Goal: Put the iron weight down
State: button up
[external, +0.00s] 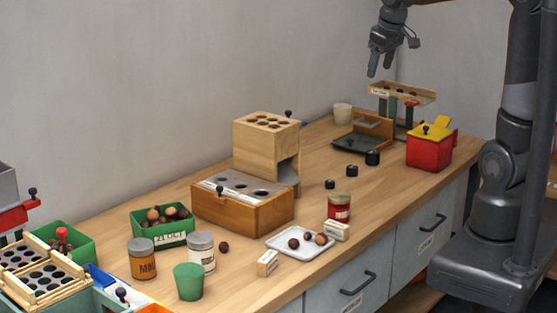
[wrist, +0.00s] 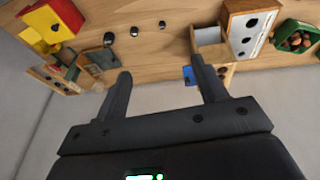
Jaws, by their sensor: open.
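Three black iron weights of different sizes stand in a row on the wooden table: the largest (external: 372,157), a middle one (external: 352,170) and the smallest (external: 330,184). They also show in the wrist view, the largest (wrist: 83,28) near the red box, then the middle one (wrist: 134,31) and the smallest (wrist: 162,24). My gripper (external: 393,58) is open and empty, high above the back of the table near the balance stand. In the wrist view my gripper (wrist: 160,68) has its fingers spread with nothing between them.
A scale with a dark plate (external: 358,144) stands behind the weights, next to a wooden-topped stand (external: 402,93). A red box with a yellow lid (external: 430,148) is to the right. A wooden dispenser (external: 262,150), a white tray (external: 285,250) and jars fill the left side.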

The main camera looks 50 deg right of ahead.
jog(key=s+a+f+t, duration=0.1)
jog(key=s+a, duration=0.3)
jog(key=s, duration=0.4)
jog(key=s+a+f+t+y, duration=0.1)
jog(key=s+a, duration=0.3)
jog(key=s, duration=0.5)
jog(key=shift+s, duration=0.25)
